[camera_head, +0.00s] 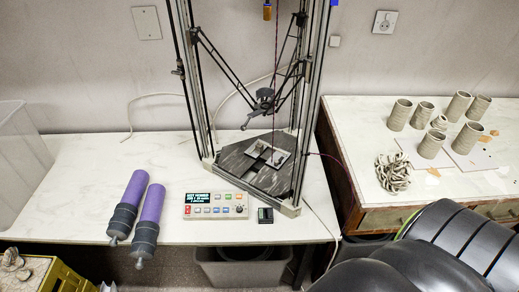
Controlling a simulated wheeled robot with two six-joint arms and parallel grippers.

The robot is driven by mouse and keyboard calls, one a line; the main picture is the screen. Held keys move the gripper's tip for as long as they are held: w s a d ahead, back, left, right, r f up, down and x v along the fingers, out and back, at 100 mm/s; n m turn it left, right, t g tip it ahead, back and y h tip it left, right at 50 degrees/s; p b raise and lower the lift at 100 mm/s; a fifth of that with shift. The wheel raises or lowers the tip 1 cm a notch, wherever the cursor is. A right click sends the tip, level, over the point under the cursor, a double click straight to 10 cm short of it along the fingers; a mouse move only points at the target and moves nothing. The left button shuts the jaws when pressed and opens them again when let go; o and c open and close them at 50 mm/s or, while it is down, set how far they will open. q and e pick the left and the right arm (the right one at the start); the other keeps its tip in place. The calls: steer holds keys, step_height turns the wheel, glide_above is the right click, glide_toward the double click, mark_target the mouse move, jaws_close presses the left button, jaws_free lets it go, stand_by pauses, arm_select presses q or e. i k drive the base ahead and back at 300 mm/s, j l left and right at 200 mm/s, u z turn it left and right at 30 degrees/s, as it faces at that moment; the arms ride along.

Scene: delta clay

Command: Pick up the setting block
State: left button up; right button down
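A small dark block (265,215) with a greenish face lies on the white table, just right of a control box (216,206) and in front of the delta printer. It may be the setting block, but the view is too small to be sure. A light plate (257,151) lies on the printer's dark base (240,165), below the hanging print head (264,98). Neither of my grippers is in view. A large dark rounded arm part of mine fills the bottom right corner.
Two purple cartridges with dark ends (130,200) lie at the table's front edge, ends overhanging. A clear bin (22,160) stands at left. The right table (450,182) holds several clay cylinders and a coiled clay heap (392,172).

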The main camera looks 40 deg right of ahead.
mark_target(258, 147)
steer(key=z, duration=0.4)
steer(key=j+z, duration=0.15)
steer(key=z, duration=0.25)
steer(key=j+z, duration=0.1)
steer(key=z, duration=0.35)
steer(key=i, duration=0.05)
